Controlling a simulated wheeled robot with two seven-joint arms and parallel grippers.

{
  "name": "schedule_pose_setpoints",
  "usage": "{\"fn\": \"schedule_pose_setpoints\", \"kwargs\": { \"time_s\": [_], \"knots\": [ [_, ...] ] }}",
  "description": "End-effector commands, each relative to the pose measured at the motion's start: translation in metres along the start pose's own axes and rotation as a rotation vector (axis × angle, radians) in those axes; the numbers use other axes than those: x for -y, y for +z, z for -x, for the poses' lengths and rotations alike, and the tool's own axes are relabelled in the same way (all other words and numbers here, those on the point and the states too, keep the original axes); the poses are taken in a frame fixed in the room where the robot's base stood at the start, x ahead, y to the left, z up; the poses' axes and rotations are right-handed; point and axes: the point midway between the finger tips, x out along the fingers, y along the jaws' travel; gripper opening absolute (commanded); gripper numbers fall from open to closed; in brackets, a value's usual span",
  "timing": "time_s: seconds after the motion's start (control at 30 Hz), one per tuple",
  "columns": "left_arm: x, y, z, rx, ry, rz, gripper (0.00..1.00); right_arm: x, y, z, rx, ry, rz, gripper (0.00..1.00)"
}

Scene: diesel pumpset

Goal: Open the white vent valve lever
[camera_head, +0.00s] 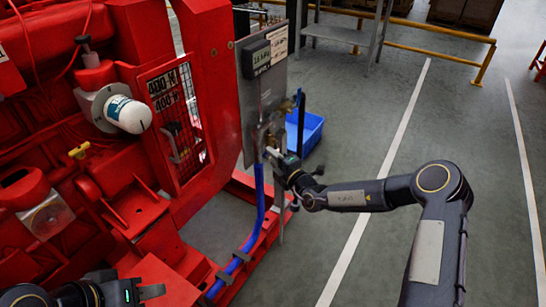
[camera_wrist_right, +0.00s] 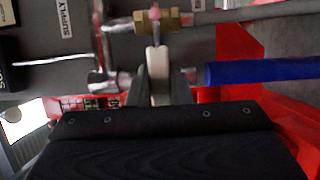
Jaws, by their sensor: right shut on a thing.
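The white vent valve lever (camera_wrist_right: 157,62) stands out from a brass valve body (camera_wrist_right: 150,22) in the right wrist view. My right gripper (camera_wrist_right: 158,90) is shut on the lever, one dark finger on each side of it. In the head view my right gripper (camera_head: 274,154) is at the lower part of the grey panel (camera_head: 262,100), and the lever is too small or hidden there to make out. My left gripper (camera_head: 142,290) is low at the left, in front of the red pumpset, apart from the panel; its opening is unclear.
A blue hose (camera_head: 259,190) hangs from the panel's pipework beside my right gripper. The red engine (camera_head: 120,160) and its base fill the left. A blue bin (camera_head: 308,132) stands on the floor behind.

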Motion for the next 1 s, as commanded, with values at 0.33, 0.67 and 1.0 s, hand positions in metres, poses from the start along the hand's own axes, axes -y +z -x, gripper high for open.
{"fn": "schedule_pose_setpoints", "kwargs": {
  "time_s": [0.33,0.67,1.0],
  "knots": [
    [0.0,0.0,0.0,0.0,0.0,0.0,0.36,0.001,0.0,0.0,0.0,0.003,0.009,0.0],
    [0.002,0.002,-0.004,0.0,0.0,0.0,0.36,0.013,0.001,0.0,0.001,0.057,0.141,0.0],
    [0.008,0.009,-0.017,0.0,0.0,0.0,0.36,0.035,0.008,-0.002,0.003,0.175,0.426,0.0]
  ]
}}
